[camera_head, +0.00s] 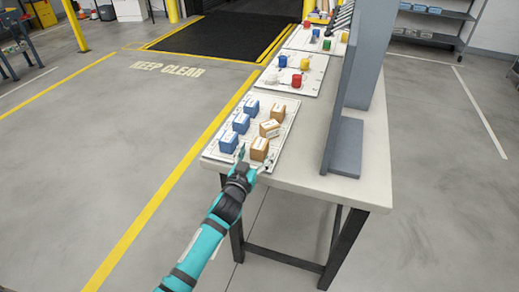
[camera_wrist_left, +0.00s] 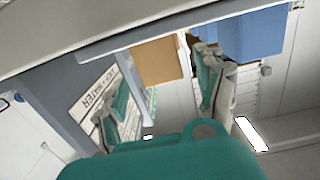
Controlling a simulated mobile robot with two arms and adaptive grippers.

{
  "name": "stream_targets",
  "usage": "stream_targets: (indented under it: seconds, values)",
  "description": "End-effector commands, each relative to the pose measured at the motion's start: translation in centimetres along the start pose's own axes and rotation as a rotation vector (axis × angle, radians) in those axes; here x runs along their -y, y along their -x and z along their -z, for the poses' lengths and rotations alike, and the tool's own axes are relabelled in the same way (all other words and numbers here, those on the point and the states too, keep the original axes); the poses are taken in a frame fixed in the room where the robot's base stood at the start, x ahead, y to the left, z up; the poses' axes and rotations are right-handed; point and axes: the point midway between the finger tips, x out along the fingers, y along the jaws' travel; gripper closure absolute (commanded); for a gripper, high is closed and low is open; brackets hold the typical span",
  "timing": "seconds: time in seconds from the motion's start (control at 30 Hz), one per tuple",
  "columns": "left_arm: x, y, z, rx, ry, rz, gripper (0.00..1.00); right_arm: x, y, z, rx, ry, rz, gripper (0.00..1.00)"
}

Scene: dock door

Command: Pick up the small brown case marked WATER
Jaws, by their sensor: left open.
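Several small brown cases stand on the right side of the nearest white board (camera_head: 212,154). The nearest brown case (camera_head: 259,150) is upright; a tilted one (camera_head: 270,129) and another brown one (camera_head: 278,113) are behind it. They have white labels, too small to read, so I cannot tell which is marked WATER. My left gripper (camera_head: 255,161) is open at the board's near edge, just in front of the nearest brown case. In the left wrist view, a brown case (camera_wrist_left: 158,62) shows beyond the open fingers (camera_wrist_left: 164,82), with nothing between them. My right gripper is not in view.
Several blue cases (camera_head: 241,123) line the board's left side; blue also shows in the wrist view (camera_wrist_left: 250,32). A grey upright panel with a foot (camera_head: 343,147) stands on the table (camera_head: 300,168) to the right. Boards with coloured items (camera_head: 296,81) lie farther back.

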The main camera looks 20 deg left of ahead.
Motion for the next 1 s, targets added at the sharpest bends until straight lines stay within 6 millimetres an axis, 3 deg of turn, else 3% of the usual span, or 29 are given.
stream_targets:
  seconds: [0.27,0.57,1.0]
  values:
    - [0.1,-3.9,-0.1,-0.001,0.002,0.000,0.29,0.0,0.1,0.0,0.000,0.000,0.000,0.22]
    - [0.2,-4.4,-0.1,0.000,0.001,0.000,0.29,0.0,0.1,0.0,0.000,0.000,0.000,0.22]
    - [0.2,-4.3,-0.2,0.000,0.000,0.000,0.86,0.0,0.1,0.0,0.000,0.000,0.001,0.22]
